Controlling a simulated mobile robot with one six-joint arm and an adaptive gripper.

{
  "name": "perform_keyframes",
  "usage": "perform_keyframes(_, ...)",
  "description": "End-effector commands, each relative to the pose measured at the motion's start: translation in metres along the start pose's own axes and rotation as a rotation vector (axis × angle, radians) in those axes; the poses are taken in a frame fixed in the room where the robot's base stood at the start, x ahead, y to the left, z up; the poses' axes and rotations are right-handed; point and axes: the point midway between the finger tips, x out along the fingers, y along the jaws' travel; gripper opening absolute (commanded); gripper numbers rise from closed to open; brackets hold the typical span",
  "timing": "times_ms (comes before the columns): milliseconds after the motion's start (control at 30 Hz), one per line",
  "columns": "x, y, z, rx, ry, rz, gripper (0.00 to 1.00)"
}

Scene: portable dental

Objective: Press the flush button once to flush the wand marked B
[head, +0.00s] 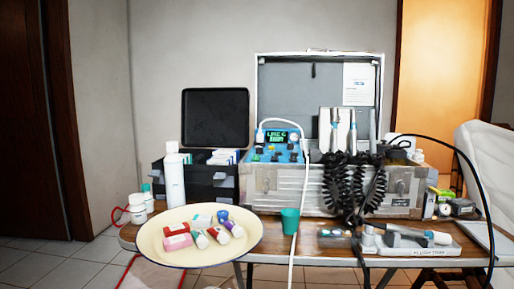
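The portable dental unit (290,190) is an open silver case on a table. Its blue control panel (268,154) sits in the left half, with a small display (278,136) in green letters, too small to read surely. Several small knobs or buttons sit on the panel; I cannot tell which is the flush button. Several slim wands (352,130) stand upright in the right half, with black coiled hoses (345,185) hanging over the front. No letter B is readable on any wand. My gripper is not in view.
A cream round tray (165,256) with small tubes and boxes is at front left. A white bottle (174,180) stands behind it. A green cup (290,221) stands before the case. A white strip base (415,250) lies front right. A white hose hangs down past the panel.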

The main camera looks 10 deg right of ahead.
Motion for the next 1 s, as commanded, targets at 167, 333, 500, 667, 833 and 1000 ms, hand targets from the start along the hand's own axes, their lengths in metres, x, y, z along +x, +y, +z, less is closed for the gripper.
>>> perform_keyframes(167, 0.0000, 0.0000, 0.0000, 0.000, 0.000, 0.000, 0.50)
perform_keyframes(333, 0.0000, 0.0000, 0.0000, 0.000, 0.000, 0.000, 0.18)
perform_keyframes(500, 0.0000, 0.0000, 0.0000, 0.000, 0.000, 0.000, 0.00)
perform_keyframes(667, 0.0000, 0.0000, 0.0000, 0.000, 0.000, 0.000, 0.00)
perform_keyframes(833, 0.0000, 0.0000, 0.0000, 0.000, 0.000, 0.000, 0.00)
perform_keyframes(1000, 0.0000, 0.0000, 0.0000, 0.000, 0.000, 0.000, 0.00)
